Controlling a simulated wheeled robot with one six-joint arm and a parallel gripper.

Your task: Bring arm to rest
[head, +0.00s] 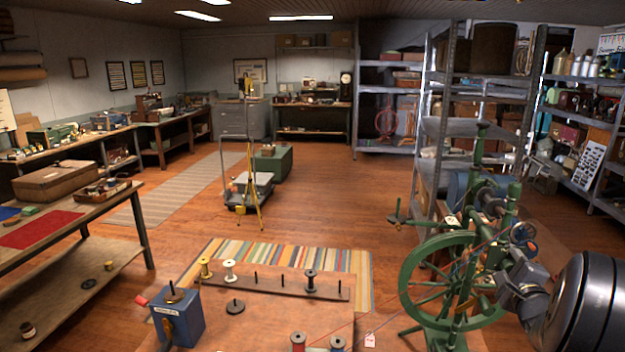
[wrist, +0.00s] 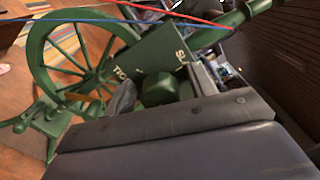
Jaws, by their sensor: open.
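My arm (head: 530,285) reaches in from the lower right of the head view, bent upward beside the green spinning wheel (head: 407,290). My gripper (wrist: 165,90) is open; its dark body fills the bottom of the wrist view. In the head view its fingertips are hard to tell apart from the dark parts around the wheel. The same spinning wheel shows close in the wrist view (wrist: 38,60), with a lettered green board (wrist: 160,55) just beyond the gripper. I see nothing held. Whether the gripper touches the wheel cannot be told.
Red thread (wrist: 190,18) and blue thread (wrist: 60,18) cross the wrist view near the wheel. A bench top (head: 265,318) with a spool rack (head: 280,284) and blue box (head: 180,320) lies in front. A metal shelf (head: 432,125) stands behind the wheel. Mid-floor is mostly open.

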